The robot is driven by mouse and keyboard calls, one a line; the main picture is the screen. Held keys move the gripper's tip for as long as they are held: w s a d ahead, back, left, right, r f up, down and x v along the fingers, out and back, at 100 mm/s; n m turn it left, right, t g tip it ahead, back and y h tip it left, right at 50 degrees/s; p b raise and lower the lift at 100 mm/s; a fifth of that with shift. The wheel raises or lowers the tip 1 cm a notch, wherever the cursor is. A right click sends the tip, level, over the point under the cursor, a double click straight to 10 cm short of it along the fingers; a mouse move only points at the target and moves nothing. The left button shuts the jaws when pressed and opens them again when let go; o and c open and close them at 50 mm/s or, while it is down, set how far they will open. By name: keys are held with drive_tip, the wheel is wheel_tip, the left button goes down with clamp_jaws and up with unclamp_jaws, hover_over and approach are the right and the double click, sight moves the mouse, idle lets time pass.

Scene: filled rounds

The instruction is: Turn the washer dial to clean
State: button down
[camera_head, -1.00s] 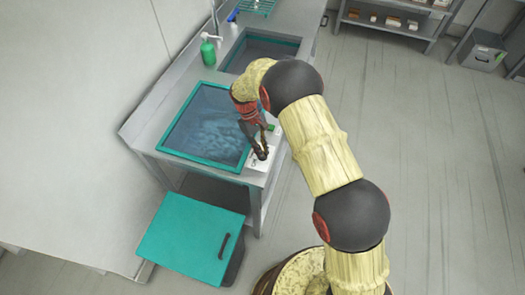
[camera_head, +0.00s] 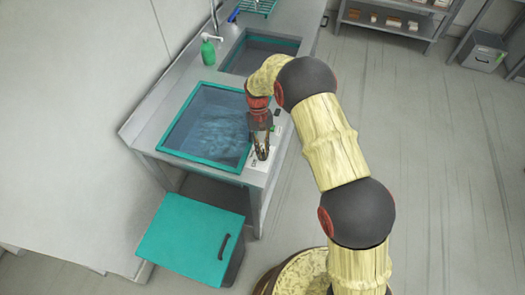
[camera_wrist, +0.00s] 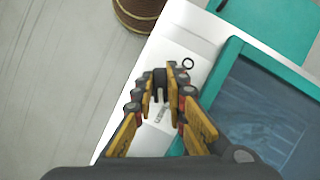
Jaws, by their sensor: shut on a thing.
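The washer is a teal-framed basin (camera_head: 205,122) of blue water set in the grey counter; its frame also shows at the right of the wrist view (camera_wrist: 232,55). A white control panel (camera_wrist: 172,52) lies beside its near right corner. The dark dial (camera_wrist: 160,76) stands on this panel. My gripper (camera_wrist: 160,88) points down with its fingers shut on the dial. In the head view my gripper (camera_head: 261,154) hides most of the dial. A dark ring mark (camera_wrist: 187,63) and small print lie on the panel around it; the print is too small to read.
A second sink (camera_head: 262,52) lies farther along the counter. A green bottle (camera_head: 208,52) stands at the counter's back. A teal-lidded bin (camera_head: 185,235) stands on the floor in front. Shelves (camera_head: 395,20) stand at the far right. The floor to the right is clear.

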idle(0.3)
drive_tip(key=c, duration=1.8)
unclamp_jaws()
drive_tip(key=shift+r, duration=0.1)
drive_tip(key=v, duration=1.1)
drive_tip(key=shift+w+r, duration=0.25)
drive_tip(key=shift+r, duration=0.1)
drive_tip(key=shift+w+a, duration=0.1)
